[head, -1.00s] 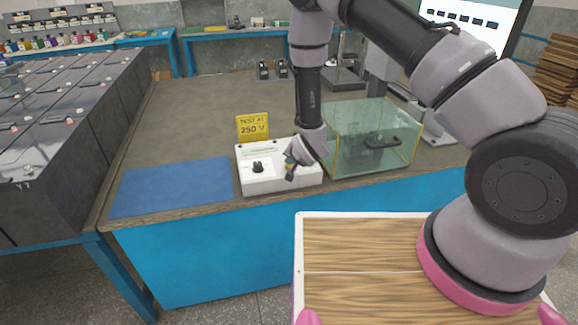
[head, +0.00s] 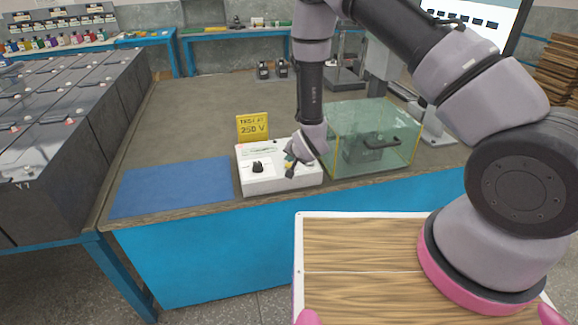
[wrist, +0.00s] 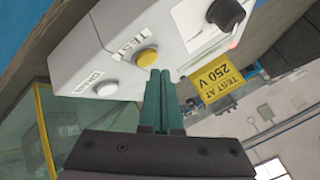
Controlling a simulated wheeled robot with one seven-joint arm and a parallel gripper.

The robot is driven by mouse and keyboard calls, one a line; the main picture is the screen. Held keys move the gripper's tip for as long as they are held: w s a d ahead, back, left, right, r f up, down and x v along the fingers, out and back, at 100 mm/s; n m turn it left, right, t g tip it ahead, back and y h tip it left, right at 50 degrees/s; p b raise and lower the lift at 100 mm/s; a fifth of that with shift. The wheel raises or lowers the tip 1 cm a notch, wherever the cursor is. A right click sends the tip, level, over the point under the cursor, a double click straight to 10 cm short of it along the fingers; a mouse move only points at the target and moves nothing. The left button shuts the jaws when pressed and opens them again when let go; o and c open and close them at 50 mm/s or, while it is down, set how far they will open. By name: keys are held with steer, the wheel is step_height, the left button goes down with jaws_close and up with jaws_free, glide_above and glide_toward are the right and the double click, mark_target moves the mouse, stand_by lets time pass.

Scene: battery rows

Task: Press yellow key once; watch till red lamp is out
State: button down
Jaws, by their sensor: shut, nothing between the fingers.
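The white test box (head: 262,183) stands on the bench, and its top panel fills the upper part of the wrist view (wrist: 85,45). The round yellow key (wrist: 147,57) sits beside a label reading TEST. A white key (wrist: 106,88) is beside it with its own label. A small red glow (wrist: 233,45) shows at the panel's edge near the black knob (wrist: 228,13); it looks like the red lamp, lit. My gripper (wrist: 163,72) is shut and empty, its green fingertips close to the yellow key. I cannot tell whether they touch it. In the head view my gripper (head: 290,172) is over the box's right part.
A yellow sign (head: 253,127) reading TEST AT 250 V stands behind the box. A clear glass case (head: 400,150) is close on the right. A blue mat (head: 172,187) lies to the left. Black batteries (head: 60,130) stand in rows farther left.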

steer(key=shift+r, duration=0.15)
steer(key=shift+r, duration=2.45)
